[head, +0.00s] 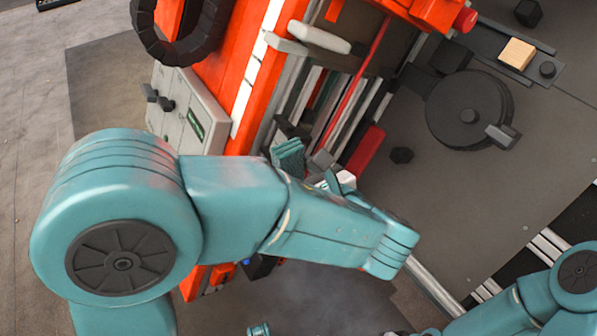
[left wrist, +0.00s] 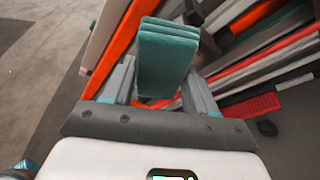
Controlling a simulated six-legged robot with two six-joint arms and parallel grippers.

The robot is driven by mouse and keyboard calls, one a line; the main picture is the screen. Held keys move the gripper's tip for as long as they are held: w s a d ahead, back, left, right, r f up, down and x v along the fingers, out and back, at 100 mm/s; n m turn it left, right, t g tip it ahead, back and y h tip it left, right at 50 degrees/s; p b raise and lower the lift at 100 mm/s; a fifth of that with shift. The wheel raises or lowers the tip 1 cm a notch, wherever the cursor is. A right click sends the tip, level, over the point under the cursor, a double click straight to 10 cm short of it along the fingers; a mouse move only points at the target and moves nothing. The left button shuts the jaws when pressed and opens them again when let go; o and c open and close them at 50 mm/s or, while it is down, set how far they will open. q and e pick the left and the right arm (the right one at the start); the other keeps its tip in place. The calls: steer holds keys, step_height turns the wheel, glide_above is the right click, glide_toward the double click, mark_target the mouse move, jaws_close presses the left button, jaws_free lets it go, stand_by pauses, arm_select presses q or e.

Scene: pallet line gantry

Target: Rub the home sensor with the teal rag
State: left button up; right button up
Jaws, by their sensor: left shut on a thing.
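The teal rag (left wrist: 167,62) is a folded, layered pad. It stands up between the two grey fingers of my left gripper (left wrist: 160,84), which is shut on it. In the head view the rag (head: 288,157) shows as a small ribbed teal piece just beyond my left forearm, beside the orange gantry beam. The forearm hides most of the left gripper there. I cannot pick out the home sensor for certain in either view. My right arm shows only at the lower right of the head view, and its gripper is not visible.
An orange gantry beam (head: 225,55) with pale rails runs beside the rag. A control panel (head: 188,110) is on its left side. A black cable loop (head: 170,52) hangs at the top. A dark round turntable (head: 468,110) and a tan block (head: 517,53) sit on the grey deck at right.

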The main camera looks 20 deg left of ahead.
arm_select(q)
steer(key=shift+w+a, duration=0.3)
steer(key=shift+a, duration=0.1)
steer(key=shift+d, duration=0.1)
steer(key=shift+w+d+r+p, duration=0.15)
steer(key=shift+w+d+p, duration=0.3)
steer(key=shift+w+p, duration=0.25)
steer(key=shift+w+d+p, duration=1.35)
steer(key=shift+w+p, duration=0.3)
steer(key=shift+w, duration=0.15)
steer(key=shift+s+a, duration=1)
steer(key=shift+s, duration=0.3)
steer(key=shift+s+a, duration=0.95)
steer(key=shift+s, duration=0.3)
steer(key=shift+d, duration=0.15)
steer(key=shift+s+d+p, duration=0.2)
steer(key=shift+s+d, duration=0.75)
steer(key=shift+d, duration=0.25)
steer(key=shift+s+d+p, duration=0.2)
steer(key=shift+s+d, duration=0.7)
steer(key=shift+d, duration=0.25)
